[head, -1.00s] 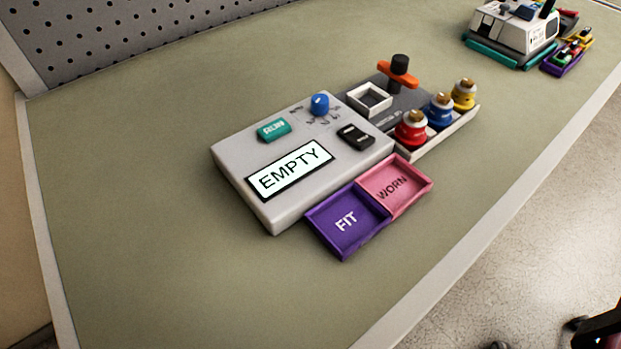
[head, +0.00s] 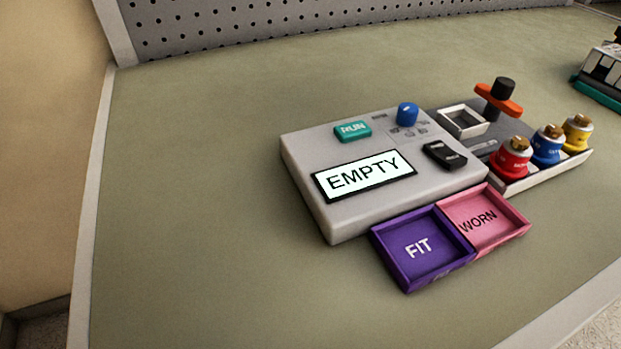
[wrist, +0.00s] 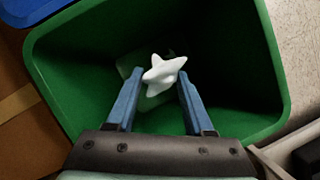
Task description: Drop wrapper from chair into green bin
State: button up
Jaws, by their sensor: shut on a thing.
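My gripper (wrist: 158,84) shows in the wrist view, its two blue fingers shut on a white crumpled wrapper (wrist: 160,73). The wrapper sits between the fingertips, in front of the open mouth of the green bin (wrist: 55,72). The bin's rim surrounds the wrapper and fingers in this view; how high the wrapper is relative to the rim is hard to tell. A pale patch shows on the dark bin floor behind the wrapper. The head view shows neither the gripper, the wrapper nor the bin. The chair is in neither view.
A blue edge (wrist: 25,10) and a brown box-like surface (wrist: 22,125) lie beside the bin in the wrist view.

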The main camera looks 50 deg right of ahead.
jog(key=o, duration=1.4)
jog(key=shift+c, duration=0.2)
jog(key=p+v, duration=0.5)
jog(key=v, duration=0.7)
